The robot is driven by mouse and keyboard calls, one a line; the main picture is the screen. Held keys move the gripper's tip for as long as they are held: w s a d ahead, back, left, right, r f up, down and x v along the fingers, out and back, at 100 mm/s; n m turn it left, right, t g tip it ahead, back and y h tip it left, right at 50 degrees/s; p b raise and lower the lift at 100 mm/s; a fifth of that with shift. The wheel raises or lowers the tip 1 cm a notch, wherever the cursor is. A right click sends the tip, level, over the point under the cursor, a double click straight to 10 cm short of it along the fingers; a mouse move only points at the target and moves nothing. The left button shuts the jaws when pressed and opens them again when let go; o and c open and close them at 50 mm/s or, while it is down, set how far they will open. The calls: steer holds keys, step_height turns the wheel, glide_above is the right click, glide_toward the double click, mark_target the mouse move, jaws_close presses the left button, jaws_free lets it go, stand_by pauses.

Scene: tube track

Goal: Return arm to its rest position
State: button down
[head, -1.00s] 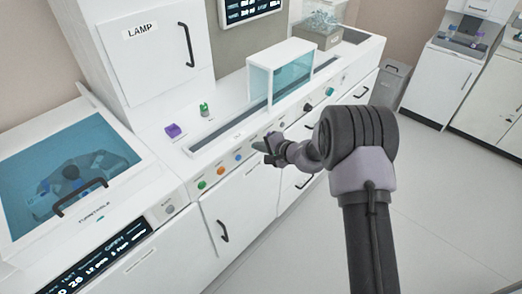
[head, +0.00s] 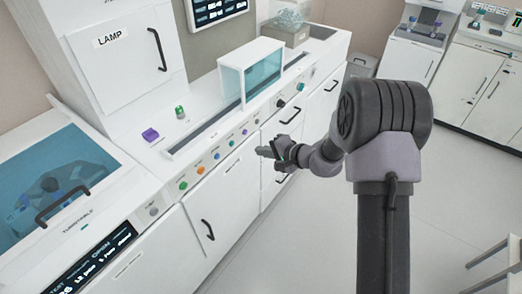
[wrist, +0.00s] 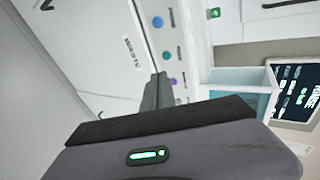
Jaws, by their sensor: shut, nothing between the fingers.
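My gripper (head: 265,152) shows in the head view at the end of my dark arm, in front of the white bench's button panel and apart from it. Its fingers are together with nothing between them. In the wrist view the closed fingers (wrist: 157,92) point at the panel and the white door labelled WASTE. My arm is bent, with its large elbow to the right of the gripper.
The turntable (head: 60,170) is at left, below the LAMP cabinet (head: 120,55). Open floor (head: 300,240) lies around my arm.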

stand_by(0.3)
steer(key=s+a+r+n+g, duration=0.3)
steer(key=s+r+n+g, duration=0.15)
steer(key=s+r, duration=1.6)
steer(key=s+d+t+h, duration=0.1)
steer(key=s+d+h, duration=0.2)
steer(key=s+d, duration=0.2)
steer(key=s+d+t+h, duration=0.1)
steer(key=s+d+h, duration=0.2)
steer(key=s, duration=0.8)
steer(key=d, duration=0.2)
steer(key=shift+d+r+h, duration=0.15)
steer(key=shift+d+h, duration=0.15)
steer(key=shift+h, duration=0.1)
